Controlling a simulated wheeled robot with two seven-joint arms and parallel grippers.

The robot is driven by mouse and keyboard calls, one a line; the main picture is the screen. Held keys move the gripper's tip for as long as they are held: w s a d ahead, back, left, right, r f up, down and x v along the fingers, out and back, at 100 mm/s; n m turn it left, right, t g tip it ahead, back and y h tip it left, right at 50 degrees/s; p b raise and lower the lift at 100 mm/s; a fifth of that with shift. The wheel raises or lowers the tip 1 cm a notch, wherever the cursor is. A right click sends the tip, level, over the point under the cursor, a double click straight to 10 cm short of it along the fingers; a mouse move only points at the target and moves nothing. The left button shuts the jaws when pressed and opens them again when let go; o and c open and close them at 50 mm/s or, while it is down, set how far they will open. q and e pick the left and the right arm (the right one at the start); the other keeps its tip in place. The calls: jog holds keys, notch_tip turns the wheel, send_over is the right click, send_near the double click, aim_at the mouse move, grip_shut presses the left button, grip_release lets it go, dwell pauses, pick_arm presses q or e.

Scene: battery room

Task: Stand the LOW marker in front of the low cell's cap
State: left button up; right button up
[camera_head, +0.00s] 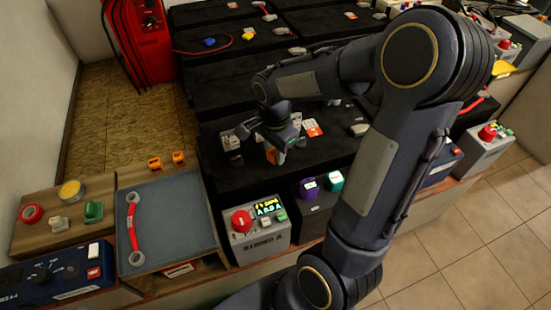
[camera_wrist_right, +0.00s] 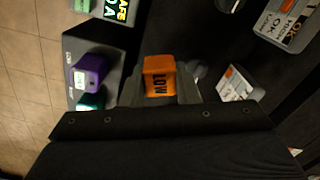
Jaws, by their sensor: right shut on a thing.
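The LOW marker (camera_wrist_right: 158,85), a small orange block with black lettering, is between the fingers of my right gripper (camera_wrist_right: 155,97), which is shut on it. In the head view the orange marker (camera_head: 270,155) shows under my right gripper (camera_head: 277,146), over the dark battery top (camera_head: 240,178). In the wrist view a dark battery surface lies below the marker; I cannot tell whether the marker touches it. A rounded grey part beside the marker is partly hidden, and I cannot tell whether it is the low cell's cap. My left gripper is not in view.
A grey box with a red button and lit display (camera_head: 259,228) stands in front. Purple (camera_head: 308,188) and teal (camera_head: 333,181) blocks are right of it. A white-and-orange card (camera_head: 312,128) and a grey labelled clamp (camera_head: 231,141) lie near the gripper. Two orange markers (camera_head: 154,163) (camera_head: 179,158) stand left.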

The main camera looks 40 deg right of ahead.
aim_at(275, 159)
jog(key=shift+w+d+f+b, duration=0.1)
jog(key=shift+f+b, duration=0.05)
jog(key=shift+f, duration=0.75)
jog(key=shift+d+f+b, duration=0.1)
jog(key=shift+f+b, duration=0.05)
jog(key=shift+f, duration=0.75)
jog(key=shift+f, duration=0.1)
jog(key=shift+f, duration=0.15)
jog(key=o, duration=0.7)
jog(key=shift+c, duration=0.2)
